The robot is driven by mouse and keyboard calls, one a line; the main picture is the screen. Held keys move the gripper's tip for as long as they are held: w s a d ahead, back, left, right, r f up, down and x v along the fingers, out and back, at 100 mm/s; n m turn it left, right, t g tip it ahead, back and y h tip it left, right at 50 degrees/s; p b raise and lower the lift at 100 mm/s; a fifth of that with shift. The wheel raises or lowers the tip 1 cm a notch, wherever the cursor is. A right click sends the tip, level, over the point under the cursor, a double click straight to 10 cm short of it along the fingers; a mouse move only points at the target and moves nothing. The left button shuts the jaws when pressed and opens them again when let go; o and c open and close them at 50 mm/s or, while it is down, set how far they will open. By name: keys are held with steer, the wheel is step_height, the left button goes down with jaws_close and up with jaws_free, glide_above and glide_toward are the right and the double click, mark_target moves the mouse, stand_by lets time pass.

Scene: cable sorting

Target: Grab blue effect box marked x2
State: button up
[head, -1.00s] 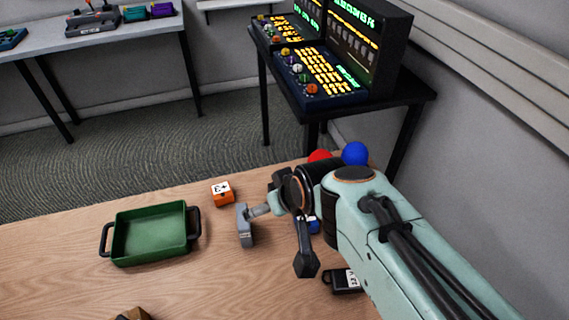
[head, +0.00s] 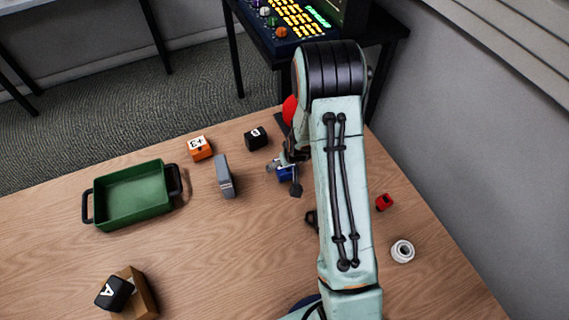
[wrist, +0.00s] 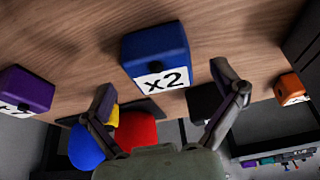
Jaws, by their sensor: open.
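The blue effect box marked x2 (wrist: 154,50) fills the upper middle of the wrist view, with its white label facing my gripper. My gripper (wrist: 165,88) is open, with one finger to each side of the box in that view; I cannot tell whether either touches it. In the head view the blue box (head: 287,175) is small and partly hidden by my gripper (head: 283,172) and arm.
A grey block (head: 224,176), an orange box (head: 200,148) and a black box (head: 256,139) stand nearby on the wooden table. A green tray (head: 131,194) is at left. A purple box (wrist: 27,88) shows in the wrist view. Front middle table is clear.

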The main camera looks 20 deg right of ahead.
steer(key=shift+x, duration=1.15)
steer(key=c, duration=1.3)
